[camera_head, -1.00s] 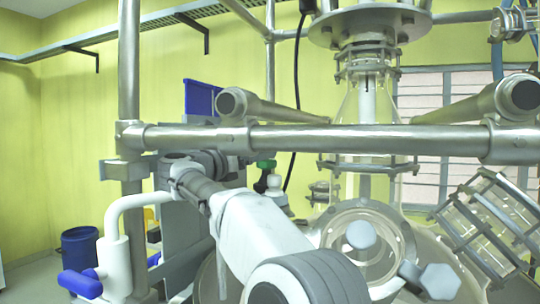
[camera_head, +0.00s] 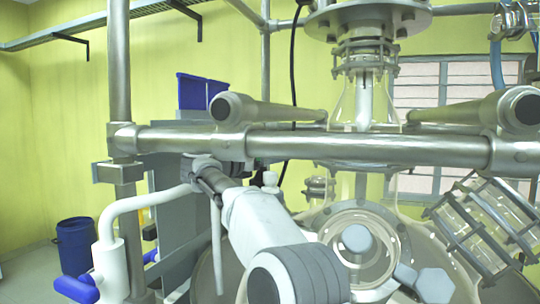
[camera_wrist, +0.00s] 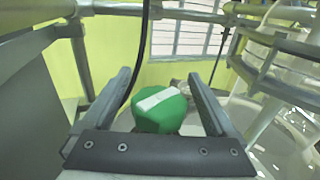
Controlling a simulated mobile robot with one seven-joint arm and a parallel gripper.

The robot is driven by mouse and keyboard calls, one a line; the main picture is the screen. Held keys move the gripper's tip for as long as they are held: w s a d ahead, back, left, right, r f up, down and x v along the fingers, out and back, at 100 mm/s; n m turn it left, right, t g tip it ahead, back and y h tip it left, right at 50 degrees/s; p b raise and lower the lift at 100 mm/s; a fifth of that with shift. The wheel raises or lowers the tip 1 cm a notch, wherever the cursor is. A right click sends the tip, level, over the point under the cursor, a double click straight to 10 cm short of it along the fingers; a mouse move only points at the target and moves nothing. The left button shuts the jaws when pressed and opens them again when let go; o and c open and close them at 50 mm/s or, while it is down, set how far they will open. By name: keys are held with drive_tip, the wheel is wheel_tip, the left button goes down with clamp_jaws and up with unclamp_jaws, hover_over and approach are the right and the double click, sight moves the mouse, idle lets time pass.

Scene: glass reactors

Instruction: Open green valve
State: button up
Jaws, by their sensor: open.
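The green valve (camera_wrist: 160,110) shows in the wrist view as a rounded green knob with a pale bar across its top. It sits between the two fingers of my gripper (camera_wrist: 158,78), close to the palm plate. The fingers are open, with the left finger apart from the knob and a smaller gap at the right. I cannot tell whether the right finger touches it. The knob's lower side is hidden by the palm. In the head view my arm reaches behind the horizontal steel bar, and neither the gripper nor the green valve shows clearly.
A thick horizontal steel bar (camera_head: 400,149) crosses in front of the glass reactor (camera_head: 364,100). A white pipe with a blue handle (camera_head: 77,288) stands at the lower left. Glass fittings (camera_head: 480,228) are at the right. A blue barrel (camera_head: 76,246) stands on the floor.

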drive_tip(key=shift+c, duration=0.4)
drive_tip(key=c, duration=1.3)
drive_tip(key=shift+f+n+t+y+b, duration=0.3)
drive_tip(key=shift+t+y+b, duration=0.1)
drive_tip(key=shift+b, duration=0.8)
drive_tip(key=n+y+b, duration=0.1)
drive_tip(key=t+y+b, duration=0.1)
drive_tip(key=b, duration=0.1)
drive_tip(key=shift+w+a+n+t, duration=0.15)
drive_tip(key=shift+n+t, duration=0.15)
drive_tip(key=shift+n, duration=0.1)
drive_tip(key=shift+a+r+n+t+y+b, duration=0.1)
drive_tip(key=shift+n+t+y+b, duration=0.25)
drive_tip(key=shift+y+b, duration=0.4)
drive_tip(key=shift+w+a+r+n+t+y+b, duration=0.1)
drive_tip(key=shift+a+r+n+t+y+b, duration=0.1)
drive_tip(key=shift+n+y, duration=0.3)
drive_tip(key=shift+w+a+r+n+t+y+b, duration=0.15)
drive_tip(key=shift+n+y, duration=0.2)
drive_tip(key=shift+y, duration=0.2)
drive_tip(key=shift+s+f, duration=0.1)
drive_tip(key=o, duration=1.4)
drive_tip(key=shift+s, duration=0.1)
